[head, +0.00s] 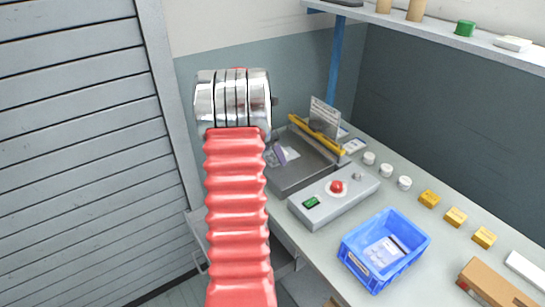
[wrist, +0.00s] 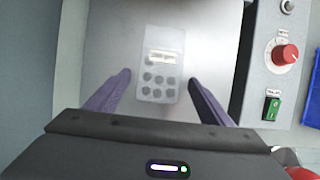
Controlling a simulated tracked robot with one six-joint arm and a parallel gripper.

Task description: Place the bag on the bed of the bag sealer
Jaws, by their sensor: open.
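The bag (wrist: 158,64) is a clear pouch with a white label strip and several dark round items. It lies flat on the grey bed (wrist: 105,40) of the bag sealer. In the head view the bag (head: 293,152) shows partly on the sealer's bed (head: 297,180), below the yellow bar (head: 316,134). My gripper (wrist: 159,79) is open, with one purple finger on each side of the bag and a gap to it on both sides. In the head view my arm hides most of the gripper (head: 281,153).
A grey control box (head: 333,196) with a red knob and green switch stands right of the bed. A blue bin (head: 384,249) holds another pouch. White caps, yellow blocks and a cardboard box (head: 493,285) line the bench. A shelf (head: 450,38) hangs above.

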